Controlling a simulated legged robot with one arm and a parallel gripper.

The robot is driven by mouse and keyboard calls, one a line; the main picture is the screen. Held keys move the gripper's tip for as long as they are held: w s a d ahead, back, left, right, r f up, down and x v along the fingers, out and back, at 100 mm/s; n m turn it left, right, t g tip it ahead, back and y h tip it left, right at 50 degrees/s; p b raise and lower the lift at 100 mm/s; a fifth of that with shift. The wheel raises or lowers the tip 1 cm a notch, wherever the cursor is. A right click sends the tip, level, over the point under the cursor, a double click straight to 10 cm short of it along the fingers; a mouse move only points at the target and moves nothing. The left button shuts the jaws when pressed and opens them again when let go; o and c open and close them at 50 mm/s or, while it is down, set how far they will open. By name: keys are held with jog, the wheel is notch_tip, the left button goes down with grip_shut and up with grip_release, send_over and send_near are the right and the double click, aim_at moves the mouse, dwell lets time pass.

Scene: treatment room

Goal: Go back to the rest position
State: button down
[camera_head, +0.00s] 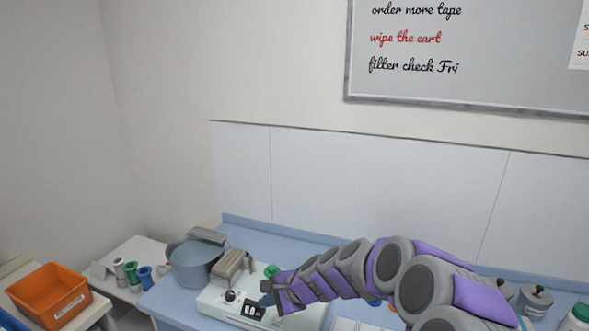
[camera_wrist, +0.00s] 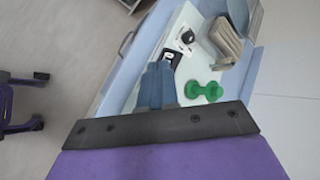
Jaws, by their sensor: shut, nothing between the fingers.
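My arm reaches in from the right in the head view. My gripper (camera_head: 268,293) is above a white device (camera_head: 222,308) on the blue counter, close to its black switch panel (camera_head: 254,311). In the wrist view, the blue-grey fingers of my gripper (camera_wrist: 158,84) are together with nothing between them. The black panel (camera_wrist: 172,56) shows just past their tips, and a dark knob (camera_wrist: 187,37) lies beyond it. I cannot tell whether the fingers touch the device. A green double-ended part (camera_wrist: 204,90) is right of the fingers.
A grey pot (camera_head: 192,264) stands left of the device. Green and blue spools (camera_head: 131,272) sit on a white side surface. An orange bin (camera_head: 48,293) is at far left. A lidded metal jar (camera_head: 535,298) stands at right. A wall panel (camera_head: 385,190) backs the counter.

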jog(key=s+d+r+n+g+h, duration=0.1)
jog(key=s+d+r+n+g, duration=0.2)
jog(key=s, duration=0.6)
jog(key=s+d+r+n+h, duration=0.1)
jog(key=s+r+n, duration=0.25)
jog(key=s, duration=0.45)
jog(key=s+d+n+g+h, duration=0.1)
jog(key=s+d+n+h, duration=0.1)
jog(key=s+d, duration=0.6)
jog(key=s+d+n+g+h, duration=0.1)
jog(key=s+d+n+h, duration=0.2)
jog(key=s+d, duration=0.6)
jog(key=s+h, duration=0.1)
jog(key=s, duration=0.6)
jog(key=shift+s+f+g, duration=0.25)
jog(key=shift+f+g, duration=0.05)
jog(key=shift+g, duration=0.1)
jog(key=shift+n, duration=0.25)
